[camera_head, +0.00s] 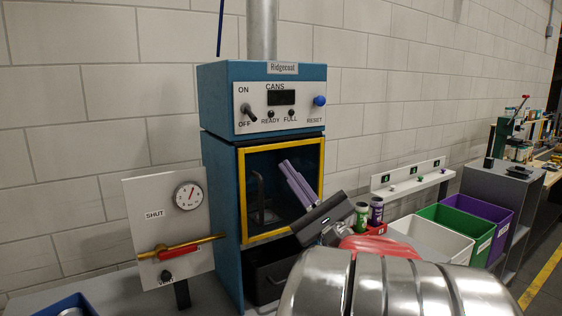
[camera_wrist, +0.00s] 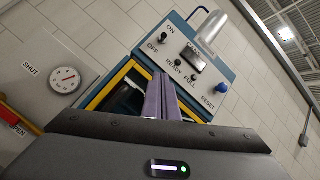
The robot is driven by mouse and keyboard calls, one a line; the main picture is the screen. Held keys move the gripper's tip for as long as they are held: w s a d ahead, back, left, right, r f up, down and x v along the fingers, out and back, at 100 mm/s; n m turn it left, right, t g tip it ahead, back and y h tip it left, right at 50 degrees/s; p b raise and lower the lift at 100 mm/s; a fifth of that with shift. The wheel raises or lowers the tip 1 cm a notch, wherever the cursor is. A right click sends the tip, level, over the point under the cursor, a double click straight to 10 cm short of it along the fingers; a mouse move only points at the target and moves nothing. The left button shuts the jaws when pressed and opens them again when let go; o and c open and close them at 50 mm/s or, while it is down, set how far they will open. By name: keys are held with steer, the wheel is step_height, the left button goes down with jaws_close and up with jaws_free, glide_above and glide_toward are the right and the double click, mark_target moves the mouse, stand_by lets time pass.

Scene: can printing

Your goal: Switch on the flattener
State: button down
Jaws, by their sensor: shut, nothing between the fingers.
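The blue machine (camera_head: 215,100) with a "Ridgecoat" plate and a "CANS" panel stands against the wall; it also shows in the wrist view (camera_wrist: 222,50). Its black toggle switch (camera_head: 250,114) sits between ON and OFF labels, with its tip slanting down towards OFF. The switch shows in the wrist view (camera_wrist: 164,38) too. The display (camera_head: 281,97) looks dark, as do the READY and FULL lamps. A blue RESET knob (camera_head: 319,100) is at the panel's right. My gripper (camera_head: 287,165) has its purple fingers shut and empty, in front of the yellow-framed window, below the panel.
Left of the machine is a panel with a gauge (camera_head: 188,196) and a red-handled valve lever (camera_head: 180,251). The space before the control panel looks clear.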

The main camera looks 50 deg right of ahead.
mark_target(250, 114)
steer(key=x, duration=0.8)
steer(key=shift+w+r, duration=0.3)
steer(key=shift+s+a+r, duration=0.15)
steer(key=shift+a+r, duration=0.5)
steer(key=shift+r, duration=0.15)
steer(key=shift+s+a+r, duration=0.1)
steer(key=shift+a+r, duration=0.55)
steer(key=shift+r, duration=0.15)
steer(key=shift+s+d, duration=0.1)
steer(key=shift+r+g, duration=0.1)
steer(key=shift+g, duration=0.4)
